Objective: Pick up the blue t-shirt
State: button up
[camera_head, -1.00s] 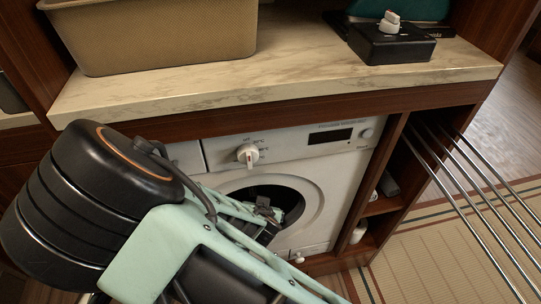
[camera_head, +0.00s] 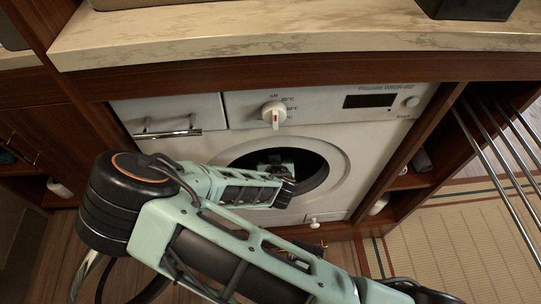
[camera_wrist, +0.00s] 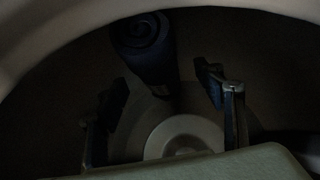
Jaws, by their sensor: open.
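In the wrist view, a rolled dark blue cloth (camera_wrist: 146,48), which looks like the blue t-shirt, lies inside the dim washing machine drum. My gripper (camera_wrist: 160,95) is open, with one finger on each side of the view. The roll lies beyond the fingertips, roughly between them and a little toward the upper left; I cannot tell if anything touches it. In the head view, my gripper (camera_head: 277,165) is at the round opening of the white washing machine (camera_head: 215,145). The t-shirt cannot be made out in the head view.
The drum rim (camera_wrist: 25,40) arches closely around my gripper. A pale round drum hub (camera_wrist: 184,135) shows at the back. Above the machine is a marble counter (camera_head: 270,40). Metal rails (camera_head: 505,150) stand at the right, beside open shelves (camera_head: 405,180).

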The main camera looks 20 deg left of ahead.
jog(key=b+x, duration=0.1)
jog(key=x, duration=0.2)
jog(key=shift+w+a+f, duration=0.1)
jog(key=shift+w+f, duration=0.15)
jog(key=shift+f, duration=0.1)
jog(key=c, duration=1.4)
jog(key=shift+r, duration=0.15)
